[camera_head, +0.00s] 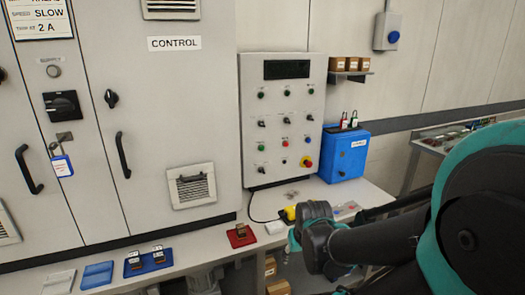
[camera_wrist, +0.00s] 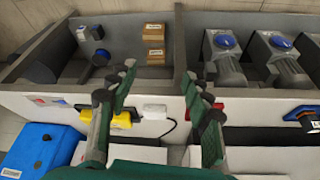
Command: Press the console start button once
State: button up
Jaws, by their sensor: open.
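The console (camera_head: 282,172) is a light grey panel on the wall side of the bench in the head view. It has a dark display (camera_head: 287,69) at the top and rows of small knobs and buttons below. Several buttons are green, others red, and a larger red button on yellow (camera_head: 306,162) sits low on the right. Labels are too small to read, so I cannot tell which is the start button. My gripper (camera_wrist: 158,82) is open and empty in the wrist view, pointing over the bench.
A blue box (camera_head: 344,153) with padlocks stands right of the console; it also shows in the wrist view (camera_wrist: 42,150). A yellow item (camera_wrist: 121,119) and a white block (camera_wrist: 154,112) lie on the bench. Grey cabinets (camera_head: 160,105) stand left. Cartons (camera_wrist: 155,32) and motors (camera_wrist: 228,60) sit below.

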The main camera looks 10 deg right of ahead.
grip_shut()
dwell(1.3)
